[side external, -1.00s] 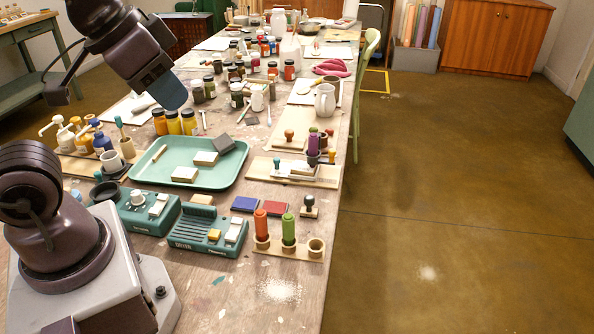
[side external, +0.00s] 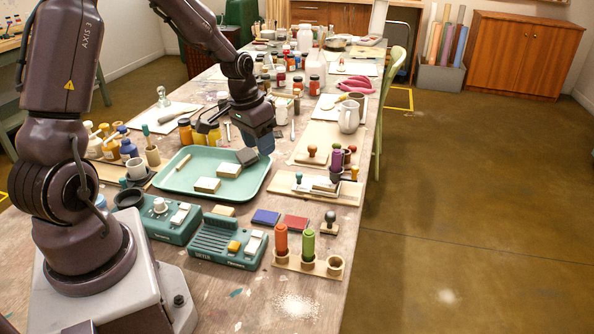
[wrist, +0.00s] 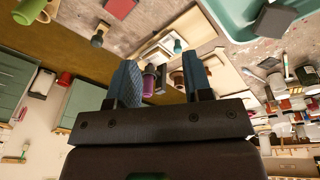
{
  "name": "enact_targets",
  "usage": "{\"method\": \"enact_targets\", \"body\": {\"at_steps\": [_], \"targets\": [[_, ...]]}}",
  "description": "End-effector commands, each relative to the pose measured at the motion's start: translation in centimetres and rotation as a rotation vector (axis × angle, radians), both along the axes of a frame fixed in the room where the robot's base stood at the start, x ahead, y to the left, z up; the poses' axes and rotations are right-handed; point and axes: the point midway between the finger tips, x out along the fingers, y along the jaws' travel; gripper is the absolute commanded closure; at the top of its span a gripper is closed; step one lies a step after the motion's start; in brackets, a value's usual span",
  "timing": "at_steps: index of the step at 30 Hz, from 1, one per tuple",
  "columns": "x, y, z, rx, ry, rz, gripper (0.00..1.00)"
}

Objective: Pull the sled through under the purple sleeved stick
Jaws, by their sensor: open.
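The purple sleeved stick (side external: 336,165) stands upright near the right edge of the table, with brown pieces beside it. A flat pale sled (side external: 318,186) with dark parts lies by its foot on a wooden board (side external: 347,197); its exact outline is too small to tell. A small teal knob (side external: 299,177) shows at its left end. My gripper (side external: 265,146) is above the tray's right side, left of and behind the stick, apart from both. In the wrist view my gripper (wrist: 163,78) is open and empty, and the purple stick (wrist: 149,82) shows between its fingers.
A teal tray (side external: 178,182) with several blocks lies left of the board. Ink pads (side external: 266,216), a dark stamp (side external: 330,218) and a rack with orange and green sticks (side external: 307,262) stand in front.

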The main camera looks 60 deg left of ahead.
Motion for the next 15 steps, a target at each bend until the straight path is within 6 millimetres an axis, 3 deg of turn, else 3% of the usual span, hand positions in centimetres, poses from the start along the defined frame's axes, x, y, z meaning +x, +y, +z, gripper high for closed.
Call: {"method": "enact_targets", "body": {"at_steps": [1,4,7,11,15], "targets": [[1.0,0.9,-1.4,-0.013,-0.024,-0.009,0.54],[3.2,2.2,-2.8,-0.003,-0.095,-0.054,0.54],[6.1,3.2,-1.8,0.069,-0.202,-0.135,0.54],[6.6,3.4,-1.9,0.102,-0.225,-0.180,0.54],[7.1,3.3,-3.5,0.100,-0.221,-0.183,0.54]]}}
